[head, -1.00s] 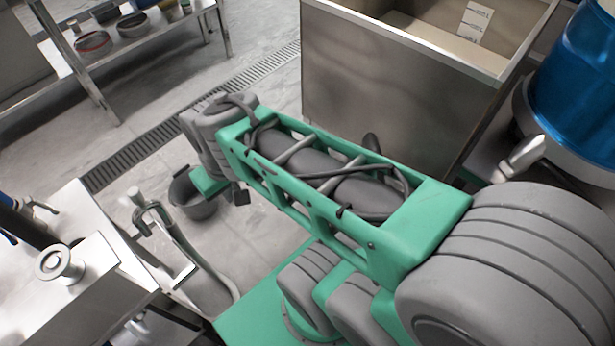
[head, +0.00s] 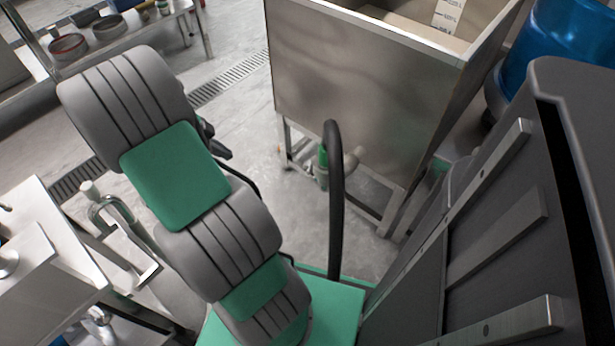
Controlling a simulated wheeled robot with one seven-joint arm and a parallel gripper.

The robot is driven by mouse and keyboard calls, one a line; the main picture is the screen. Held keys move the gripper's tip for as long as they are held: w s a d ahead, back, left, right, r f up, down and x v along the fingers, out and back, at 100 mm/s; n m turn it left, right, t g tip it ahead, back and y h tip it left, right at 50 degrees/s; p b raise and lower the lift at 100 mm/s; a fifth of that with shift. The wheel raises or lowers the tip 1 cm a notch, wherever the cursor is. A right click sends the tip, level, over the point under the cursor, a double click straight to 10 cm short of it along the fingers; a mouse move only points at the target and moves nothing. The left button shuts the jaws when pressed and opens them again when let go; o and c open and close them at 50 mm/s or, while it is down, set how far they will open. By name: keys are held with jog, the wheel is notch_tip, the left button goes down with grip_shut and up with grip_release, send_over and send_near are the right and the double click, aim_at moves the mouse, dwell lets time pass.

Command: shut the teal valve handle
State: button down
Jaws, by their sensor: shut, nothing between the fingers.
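A small teal-green piece (head: 323,157), which looks like the valve handle, stands upright on the pipe fitting (head: 350,160) below the steel tank (head: 365,85). A dark curved hose passes just right of the teal piece and hides part of the fitting. Whether the valve is open or shut cannot be told. My green and grey arm fills the left middle of the head view, left of the valve and apart from it in the picture. My gripper cannot be made out; the arm links hide the space behind them.
A steel shelf (head: 100,55) with several bowls stands at the upper left. A blue container (head: 570,50) stands at the upper right. Floor between arm and tank is clear.

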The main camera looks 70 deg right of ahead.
jog(key=s+d+f+m+g+b, duration=0.1)
jog(key=s+d+f+m, duration=0.3)
jog(key=s, duration=0.3)
jog(key=s+d+f+m+g+b, duration=0.1)
jog(key=s+d+f+m+g, duration=0.1)
jog(key=s+d+f+m, duration=0.2)
jog(key=s+d+f+m+g+y+b, duration=0.1)
jog(key=s+d+f+m, duration=0.3)
jog(key=s, duration=0.6)
notch_tip(320, 180, down, 4)
jog(key=shift+s+r+m+g+b, duration=0.1)
jog(key=shift+s+m+g+b, duration=0.25)
jog(key=shift+m+g+b, duration=0.45)
